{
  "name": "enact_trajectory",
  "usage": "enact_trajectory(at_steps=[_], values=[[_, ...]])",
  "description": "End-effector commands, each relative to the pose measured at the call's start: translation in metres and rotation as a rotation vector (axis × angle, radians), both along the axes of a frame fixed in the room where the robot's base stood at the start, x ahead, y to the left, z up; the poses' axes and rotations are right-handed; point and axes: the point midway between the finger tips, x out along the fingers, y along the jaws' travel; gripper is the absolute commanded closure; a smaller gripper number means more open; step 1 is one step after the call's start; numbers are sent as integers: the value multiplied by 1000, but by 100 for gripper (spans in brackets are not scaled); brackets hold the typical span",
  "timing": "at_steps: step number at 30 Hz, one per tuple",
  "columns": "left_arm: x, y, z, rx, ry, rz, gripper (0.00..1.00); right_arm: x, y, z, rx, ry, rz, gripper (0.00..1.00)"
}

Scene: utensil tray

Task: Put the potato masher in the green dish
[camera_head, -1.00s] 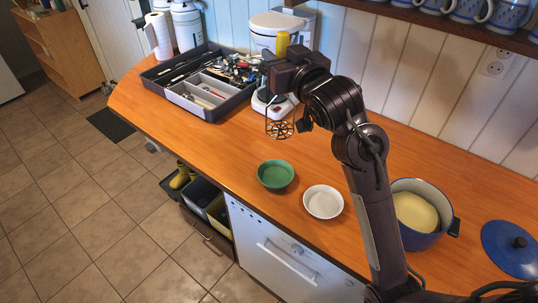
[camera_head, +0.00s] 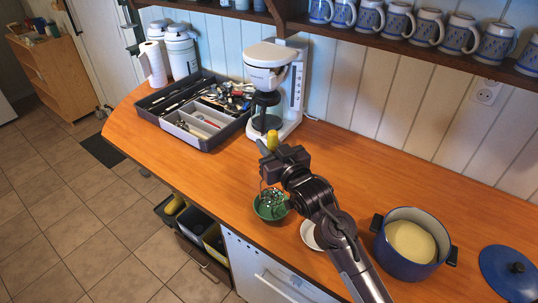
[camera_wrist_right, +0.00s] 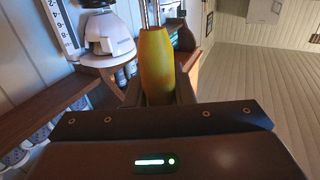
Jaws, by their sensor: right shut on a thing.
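My right gripper (camera_head: 276,157) is shut on the yellow handle of the potato masher (camera_head: 272,141). The handle also shows between the fingers in the right wrist view (camera_wrist_right: 157,65). The masher hangs head down, with its wire head over or inside the green dish (camera_head: 260,212); I cannot tell whether it touches the bottom. The green dish sits near the counter's front edge, partly hidden by the masher head. My left gripper is not in view.
A white bowl (camera_head: 308,235) sits right of the green dish, mostly behind my right arm. A blue pot (camera_head: 405,268) and its lid (camera_head: 508,275) are further right. The utensil tray (camera_head: 207,141) and coffee maker (camera_head: 291,112) stand behind. The counter's middle is clear.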

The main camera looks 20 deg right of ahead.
Motion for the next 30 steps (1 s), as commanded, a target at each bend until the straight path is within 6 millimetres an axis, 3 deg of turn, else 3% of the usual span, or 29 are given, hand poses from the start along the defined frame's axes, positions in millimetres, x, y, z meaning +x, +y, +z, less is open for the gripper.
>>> enact_trajectory(at_steps=[7, 13, 24, 25, 30], values=[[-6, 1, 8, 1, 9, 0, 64, 0, 0, -35, 0, 4, 0, 100], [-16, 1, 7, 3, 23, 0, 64, 0, 0, -40, 0, 0, 0, 100], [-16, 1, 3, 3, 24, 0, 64, 0, 0, -48, 0, 1, 0, 100], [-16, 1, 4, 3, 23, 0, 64, 0, 0, -48, 0, 2, 0, 75], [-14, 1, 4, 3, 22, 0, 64, 0, 0, -47, 0, 2, 0, 57]])
